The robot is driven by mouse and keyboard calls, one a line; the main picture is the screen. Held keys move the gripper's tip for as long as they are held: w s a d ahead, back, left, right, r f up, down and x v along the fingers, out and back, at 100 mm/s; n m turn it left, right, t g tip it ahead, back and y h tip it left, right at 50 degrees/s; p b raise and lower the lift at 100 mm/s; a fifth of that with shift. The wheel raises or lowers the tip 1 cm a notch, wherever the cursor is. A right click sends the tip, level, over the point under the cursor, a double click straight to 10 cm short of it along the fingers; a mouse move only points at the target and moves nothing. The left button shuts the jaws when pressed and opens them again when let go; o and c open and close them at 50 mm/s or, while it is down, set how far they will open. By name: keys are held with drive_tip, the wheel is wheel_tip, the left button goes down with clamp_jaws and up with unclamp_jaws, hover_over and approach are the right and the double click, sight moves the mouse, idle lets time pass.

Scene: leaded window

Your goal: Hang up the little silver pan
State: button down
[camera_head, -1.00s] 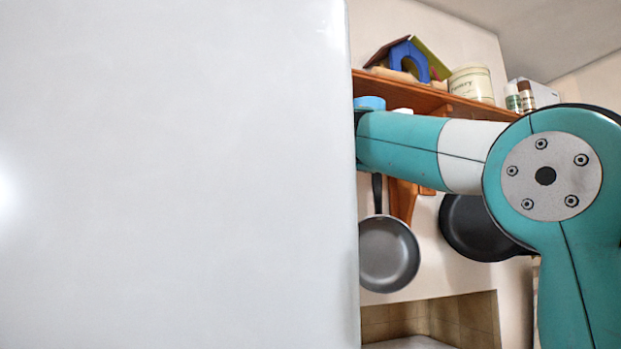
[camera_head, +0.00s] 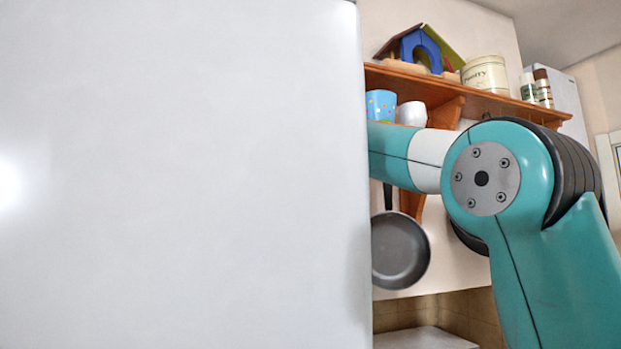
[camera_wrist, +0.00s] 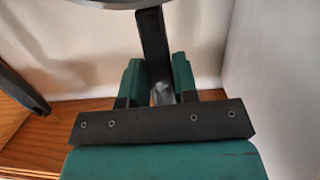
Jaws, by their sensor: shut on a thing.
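My gripper (camera_wrist: 158,82) is shut on a dark handle (camera_wrist: 153,40) in the wrist view, with one green finger on each side. A silver-grey rim of the held pan (camera_wrist: 115,3) shows at the top edge of that view; the rest of the pan is out of frame. In the head view my gripper and the held pan are hidden behind a large white panel. A grey pan (camera_head: 401,250) hangs by its black handle below the wooden shelf (camera_head: 480,100). A second, dark pan (camera_head: 470,238) hangs mostly behind my arm.
The white panel (camera_head: 180,180) fills the left of the head view. The shelf bears a blue cup (camera_head: 381,105), a white cup (camera_head: 412,113), a tin (camera_head: 486,74) and a toy house (camera_head: 420,48). In the wrist view a dark bar (camera_wrist: 20,90) lies left, above wood (camera_wrist: 45,140).

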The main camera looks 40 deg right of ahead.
drive_tip(key=shift+p+x, duration=0.45)
drive_tip(key=shift+x, duration=0.6)
drive_tip(key=shift+w+d+f+b, duration=0.1)
drive_tip(key=shift+d+f+b, duration=0.1)
drive_tip(key=shift+f+b, duration=0.2)
unclamp_jaws()
idle(0.5)
drive_tip(key=b+v, duration=0.4)
drive_tip(key=v, duration=0.6)
idle(0.6)
drive_tip(key=shift+f, duration=0.1)
